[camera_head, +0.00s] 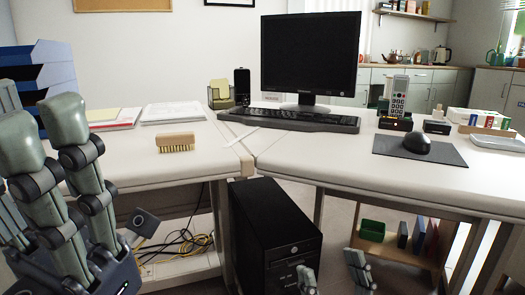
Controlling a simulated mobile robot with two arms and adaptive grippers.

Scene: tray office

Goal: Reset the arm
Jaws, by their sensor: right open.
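My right gripper (333,274) shows at the bottom edge, right of centre. Only its grey fingertips are in view. They stand well apart, with nothing between them, in front of the desk and near the black computer tower (275,232). My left gripper (42,135) is large and close at the left edge, its thick grey-green fingers pointing up. It is partly cut off by the frame, and I cannot tell how far its fingers are opened. I see no object in it. It covers part of the desk's left end.
A wooden brush (176,142) lies on the left desk, with papers (173,111) and blue trays (42,68) behind. The monitor (310,52), keyboard (290,119), phone (397,96) and mouse (417,142) stand on the right desk. Its front edge (400,192) is close to my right gripper.

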